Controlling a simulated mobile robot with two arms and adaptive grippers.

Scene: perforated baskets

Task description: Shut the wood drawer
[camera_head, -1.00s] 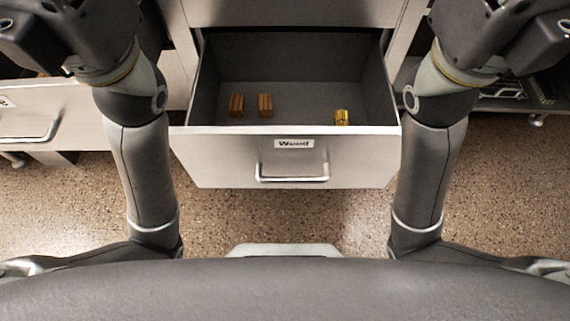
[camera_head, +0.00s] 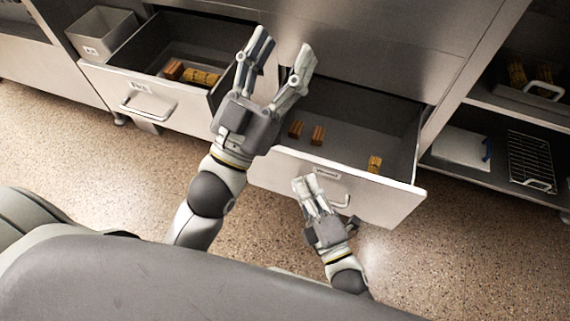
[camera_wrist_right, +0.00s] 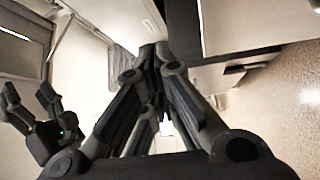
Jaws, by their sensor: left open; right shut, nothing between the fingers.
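The wood drawer (camera_head: 395,203) is pulled open in the head view, its label reading "Wood" and a bar handle on its pale front. Two reddish-brown blocks and a yellow item (camera_head: 375,164) lie inside. My left gripper (camera_head: 284,45) is open and empty, above the drawer's left rear part, fingers pointing toward the cabinet. My right gripper (camera_head: 307,181) is shut and empty at the drawer front, by the label and left of the handle; contact cannot be told. In the right wrist view its fingers are together, and my open left gripper (camera_wrist_right: 28,92) shows at left.
Another open drawer (camera_head: 150,103) with brown and yellow items stands at the left, beside a grey bin (camera_head: 101,35). Open shelves at the right hold a wire rack (camera_head: 531,160) and a white board (camera_head: 462,148). Speckled floor is clear in front.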

